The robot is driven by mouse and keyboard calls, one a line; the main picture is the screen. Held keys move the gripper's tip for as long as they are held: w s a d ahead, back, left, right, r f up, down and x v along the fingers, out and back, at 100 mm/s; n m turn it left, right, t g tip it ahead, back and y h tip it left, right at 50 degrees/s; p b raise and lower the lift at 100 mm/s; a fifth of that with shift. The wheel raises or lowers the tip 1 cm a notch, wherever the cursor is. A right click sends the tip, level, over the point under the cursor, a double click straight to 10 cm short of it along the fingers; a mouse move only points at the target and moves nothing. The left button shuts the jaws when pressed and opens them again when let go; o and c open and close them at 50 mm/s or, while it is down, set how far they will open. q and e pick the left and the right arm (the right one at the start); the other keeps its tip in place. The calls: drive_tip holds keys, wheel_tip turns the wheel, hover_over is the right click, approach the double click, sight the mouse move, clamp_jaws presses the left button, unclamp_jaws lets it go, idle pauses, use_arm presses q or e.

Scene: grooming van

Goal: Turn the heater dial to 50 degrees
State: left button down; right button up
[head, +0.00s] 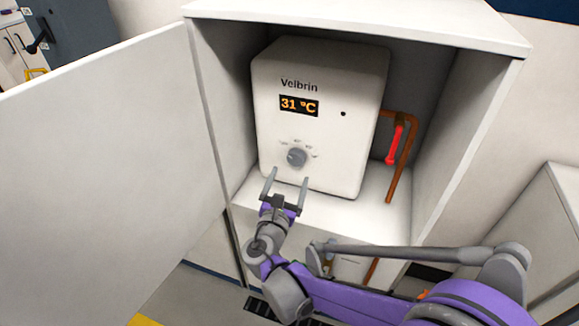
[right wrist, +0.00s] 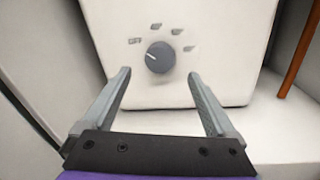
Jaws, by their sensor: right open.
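The white Velbrin heater (head: 325,145) stands inside an open cabinet. Its display (head: 299,105) reads 31 °C. The round grey dial (head: 297,157) is on the lower front, with small marks around its upper side. In the right wrist view the dial (right wrist: 160,57) has a pale pointer line aimed up and left, near the "OFF" label (right wrist: 135,41). My right gripper (head: 287,178) is open and empty, just below and in front of the dial. In the right wrist view its fingers (right wrist: 160,76) are spread either side of the dial, apart from it. My left gripper is not in view.
The cabinet door (head: 120,170) stands open on the left. The cabinet's side wall (head: 470,140) bounds the right. A copper pipe (head: 405,160) with a red handle (head: 394,145) runs right of the heater. Bare shelf (head: 350,208) shows in front.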

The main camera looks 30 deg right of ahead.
sight(295, 161)
drive_tip(key=x, duration=0.6)
drive_tip(key=shift+w+d+b, duration=0.1)
drive_tip(key=shift+b, duration=0.2)
drive_tip(key=shift+c, duration=0.4)
drive_tip(key=c, duration=1.3)
